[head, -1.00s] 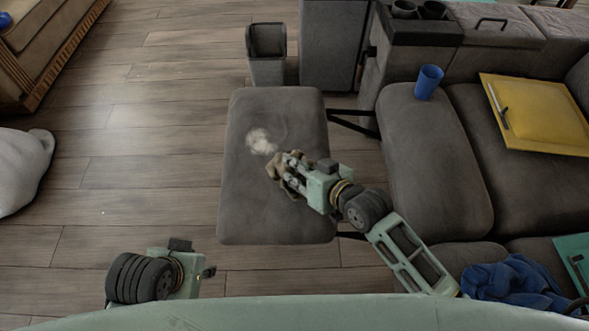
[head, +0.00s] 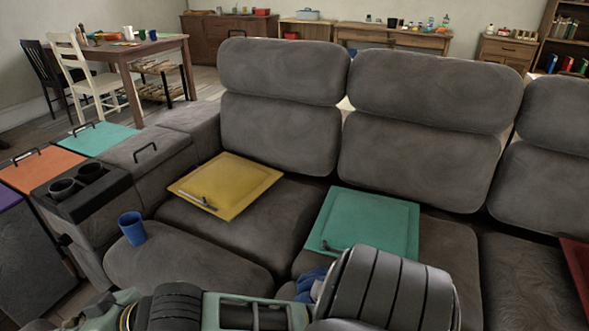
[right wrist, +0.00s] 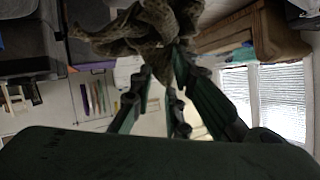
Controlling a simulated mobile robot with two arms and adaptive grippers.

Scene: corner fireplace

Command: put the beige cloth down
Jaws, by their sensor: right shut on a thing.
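The beige cloth (right wrist: 145,28) hangs crumpled in the right wrist view, looking brown and shadowed there. My right gripper (right wrist: 168,68) is shut on it, with the fingertips partly hidden by its folds. The cloth appears off any surface. In the head view, my right arm crosses the bottom edge; the cloth does not show there. My left gripper is in neither current view.
A grey sofa fills the head view. On it are a blue cup (head: 132,228), a yellow board (head: 226,186), a teal board (head: 364,224) and a blue cloth (head: 311,281), partly hidden by my arm. Cup holders (head: 76,186) and storage boxes stand left.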

